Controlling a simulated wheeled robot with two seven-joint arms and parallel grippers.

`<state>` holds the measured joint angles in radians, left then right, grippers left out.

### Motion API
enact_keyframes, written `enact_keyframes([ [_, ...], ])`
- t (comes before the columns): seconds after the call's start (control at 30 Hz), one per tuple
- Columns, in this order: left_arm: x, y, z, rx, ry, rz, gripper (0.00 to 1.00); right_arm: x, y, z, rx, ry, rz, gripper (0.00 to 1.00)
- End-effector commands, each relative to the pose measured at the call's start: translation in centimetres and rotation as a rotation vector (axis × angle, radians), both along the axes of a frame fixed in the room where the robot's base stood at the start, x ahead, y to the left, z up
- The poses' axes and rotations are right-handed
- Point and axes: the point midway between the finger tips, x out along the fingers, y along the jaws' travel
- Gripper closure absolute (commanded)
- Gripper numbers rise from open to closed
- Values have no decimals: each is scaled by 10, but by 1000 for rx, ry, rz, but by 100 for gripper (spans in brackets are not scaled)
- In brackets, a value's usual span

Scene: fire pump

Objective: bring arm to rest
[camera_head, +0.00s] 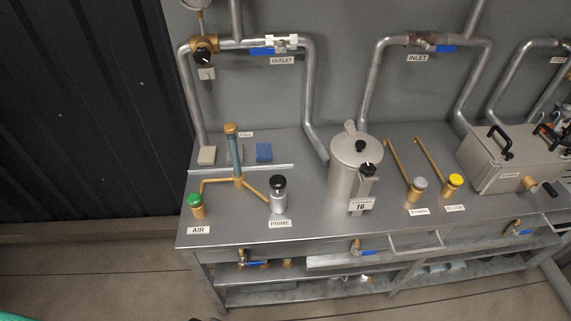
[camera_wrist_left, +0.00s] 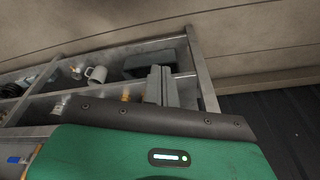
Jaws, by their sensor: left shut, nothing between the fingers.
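My left gripper (camera_wrist_left: 161,72) shows in the left wrist view as two grey fingers close together, shut with nothing between them. They stick out beyond a dark band and a green housing with a small lit strip, which hide their base. The fingers appear against the bench's lower shelf; I cannot tell their distance from it. In the head view neither gripper shows; only a small green edge is at the bottom left corner. My right gripper is in neither view.
The grey pump bench (camera_head: 240,220) carries a steel canister (camera_head: 352,175), valves, pipes and a metal box (camera_head: 495,165). Its lower shelf holds a white mug (camera_wrist_left: 97,74) and a dark box (camera_wrist_left: 150,62). The floor (camera_head: 90,280) before the bench looks clear at left.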

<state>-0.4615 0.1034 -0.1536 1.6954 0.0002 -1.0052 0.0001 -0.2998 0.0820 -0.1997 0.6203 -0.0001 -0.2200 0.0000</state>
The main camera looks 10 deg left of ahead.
Motion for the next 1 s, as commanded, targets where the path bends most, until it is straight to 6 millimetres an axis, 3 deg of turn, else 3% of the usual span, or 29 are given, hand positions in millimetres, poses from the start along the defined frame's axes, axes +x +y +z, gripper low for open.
enact_keyframes([
  [0.03,-8,1,-24,2,16,-2,100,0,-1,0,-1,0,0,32],
  [0.2,-42,6,-96,5,45,-8,100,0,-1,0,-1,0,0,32],
  [0.5,-127,20,-194,12,95,-20,100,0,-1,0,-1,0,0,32],
  [0.73,-187,32,-231,17,120,-26,100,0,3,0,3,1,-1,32],
  [0.87,-203,36,-238,18,126,-29,100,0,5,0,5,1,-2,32],
  [1.0,-206,37,-239,18,127,-29,100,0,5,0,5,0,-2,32],
])
